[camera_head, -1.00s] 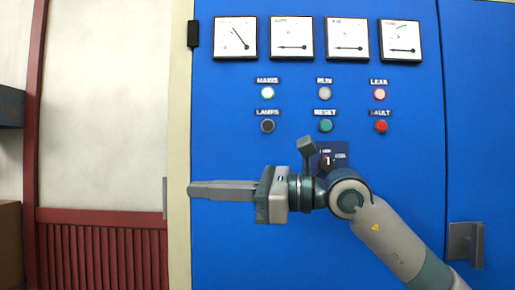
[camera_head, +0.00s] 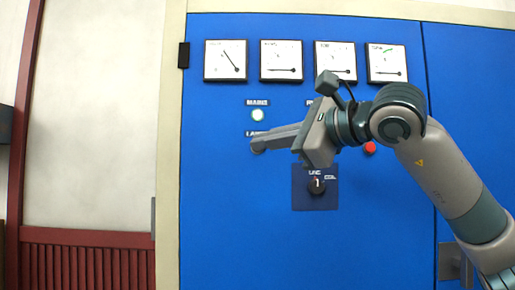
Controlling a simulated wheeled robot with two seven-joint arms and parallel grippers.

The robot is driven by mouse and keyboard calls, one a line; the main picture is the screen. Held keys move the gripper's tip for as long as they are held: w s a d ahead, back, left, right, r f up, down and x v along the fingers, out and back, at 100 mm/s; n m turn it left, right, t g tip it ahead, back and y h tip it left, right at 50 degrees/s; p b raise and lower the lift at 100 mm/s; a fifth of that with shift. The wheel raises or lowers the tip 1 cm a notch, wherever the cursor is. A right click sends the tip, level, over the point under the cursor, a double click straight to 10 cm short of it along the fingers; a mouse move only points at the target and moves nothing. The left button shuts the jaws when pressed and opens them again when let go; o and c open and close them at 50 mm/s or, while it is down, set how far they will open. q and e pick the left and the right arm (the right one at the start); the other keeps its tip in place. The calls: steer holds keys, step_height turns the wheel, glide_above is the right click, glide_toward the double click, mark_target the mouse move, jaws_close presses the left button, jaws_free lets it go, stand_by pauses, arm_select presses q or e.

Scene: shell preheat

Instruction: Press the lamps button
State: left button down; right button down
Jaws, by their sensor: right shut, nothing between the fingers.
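The blue control panel (camera_head: 230,220) fills the middle of the head view. My right gripper (camera_head: 258,145) is shut and empty, with its fingers pointing left. Its fingertips lie over the place of the dark lamps button, just under the partly covered LAMPS label (camera_head: 256,133). My left gripper is not in view.
A lit white-green MAINS lamp (camera_head: 258,115) sits just above the fingertips. The red fault button (camera_head: 370,148) shows under my right arm. A rotary switch (camera_head: 317,185) sits below the gripper. Several dial gauges (camera_head: 225,61) line the top.

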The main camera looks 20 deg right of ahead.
steer(key=shift+w, duration=0.1)
